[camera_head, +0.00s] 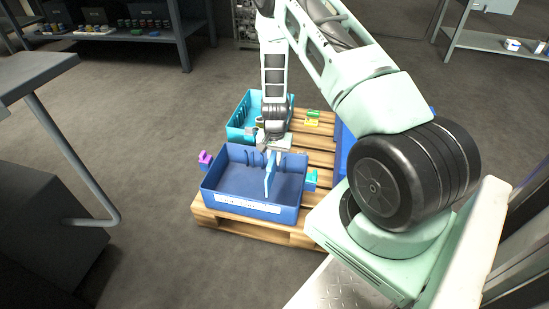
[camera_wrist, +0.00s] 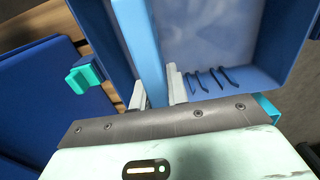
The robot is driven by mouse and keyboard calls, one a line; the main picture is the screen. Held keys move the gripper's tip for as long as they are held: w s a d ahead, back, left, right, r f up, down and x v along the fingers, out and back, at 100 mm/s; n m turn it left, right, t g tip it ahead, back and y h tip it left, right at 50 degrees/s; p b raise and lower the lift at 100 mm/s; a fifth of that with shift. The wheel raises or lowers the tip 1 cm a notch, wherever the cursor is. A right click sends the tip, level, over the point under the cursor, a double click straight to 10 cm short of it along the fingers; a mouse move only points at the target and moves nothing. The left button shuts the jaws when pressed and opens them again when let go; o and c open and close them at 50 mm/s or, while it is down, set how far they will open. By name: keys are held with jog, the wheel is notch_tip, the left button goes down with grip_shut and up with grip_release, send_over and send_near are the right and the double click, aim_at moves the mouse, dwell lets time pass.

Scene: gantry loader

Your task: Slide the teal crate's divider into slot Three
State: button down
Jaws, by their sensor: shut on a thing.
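The teal crate (camera_head: 234,133) stands at the back of the pallet, with slot ribs along its left inner wall. Its interior is partly hidden by my arm. A dark blue crate (camera_head: 225,187) stands in front of it. A light blue divider (camera_head: 269,180) stands roughly upright inside the blue crate; it also shows in the wrist view (camera_wrist: 140,42). My gripper (camera_head: 272,150) is at the blue crate's rear wall. In the wrist view its fingers (camera_wrist: 157,92) are shut on the divider's end. Dark slot ribs (camera_wrist: 208,78) lie to the right of them. I cannot read slot names.
The crates sit on a wooden pallet (camera_head: 316,143). A magenta clip (camera_head: 205,158) is at the blue crate's left, a teal clip (camera_head: 311,179) at its right. Green (camera_head: 313,113) and yellow (camera_head: 311,123) pieces lie behind. Another blue container (camera_head: 342,150) is at right.

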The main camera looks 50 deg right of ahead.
aim_at(275, 169)
jog(key=shift+f, duration=0.1)
jog(key=shift+f+b, duration=3.6)
jog(key=shift+f, duration=2.5)
grip_release()
jog(key=shift+r+p, duration=3.05)
jog(key=shift+r, duration=0.45)
